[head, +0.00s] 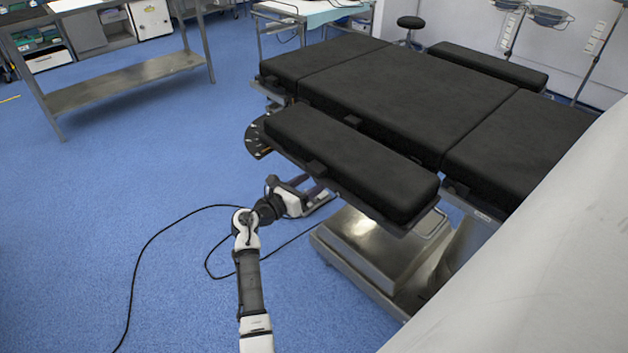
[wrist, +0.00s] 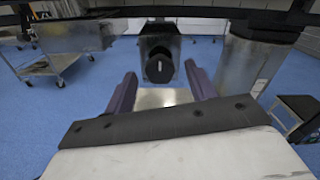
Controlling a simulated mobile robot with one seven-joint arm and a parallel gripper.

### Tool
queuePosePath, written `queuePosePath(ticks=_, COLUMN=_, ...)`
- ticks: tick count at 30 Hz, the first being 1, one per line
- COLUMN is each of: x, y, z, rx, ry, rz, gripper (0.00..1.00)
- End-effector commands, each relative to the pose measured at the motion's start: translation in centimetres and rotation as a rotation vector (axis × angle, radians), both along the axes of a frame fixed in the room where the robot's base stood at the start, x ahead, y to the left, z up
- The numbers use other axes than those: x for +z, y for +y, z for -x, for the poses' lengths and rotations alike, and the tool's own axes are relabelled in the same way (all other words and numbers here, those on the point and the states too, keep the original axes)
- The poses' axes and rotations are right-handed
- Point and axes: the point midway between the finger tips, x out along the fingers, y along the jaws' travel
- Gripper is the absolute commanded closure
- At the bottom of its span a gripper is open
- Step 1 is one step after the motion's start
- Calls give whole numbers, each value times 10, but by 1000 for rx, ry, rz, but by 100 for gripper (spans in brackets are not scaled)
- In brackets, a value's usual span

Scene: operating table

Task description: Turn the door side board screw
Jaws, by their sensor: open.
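The screw is a dark round knob (wrist: 158,68) with a pale mark on its face, on a dark bracket (wrist: 160,42). In the wrist view it shows between the two purple-grey fingers of my gripper (wrist: 160,74), which are apart and empty. The knob looks a little beyond the fingertips, and I see no contact. In the head view my gripper (head: 325,197) is low beside the operating table, below the near black padded side board (head: 350,165). The knob is hidden there. A second side board (head: 487,65) is at the table's far side.
The operating table (head: 410,90) stands on a metal base (head: 370,240). A black cable (head: 150,250) lies on the blue floor at the left. A steel trolley (head: 125,80) stands at the back left. Floor left of my arm is otherwise clear.

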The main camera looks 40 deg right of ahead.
Motion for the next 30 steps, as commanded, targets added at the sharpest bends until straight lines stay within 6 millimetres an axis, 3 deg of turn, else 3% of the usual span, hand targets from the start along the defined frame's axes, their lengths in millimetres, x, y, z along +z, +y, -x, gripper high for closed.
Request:
queuePosePath(ticks=6, x=0, y=-16, z=-1, rx=0, ry=0, rz=0, gripper=44)
queuePosePath(ticks=14, x=0, y=-17, z=-2, rx=1, ry=0, rz=0, gripper=44)
queuePosePath(ticks=25, x=0, y=-17, z=-1, rx=1, ry=0, rz=0, gripper=89)
queuePosePath(ticks=30, x=0, y=-17, z=-1, rx=1, ry=-8, rz=-1, gripper=89)
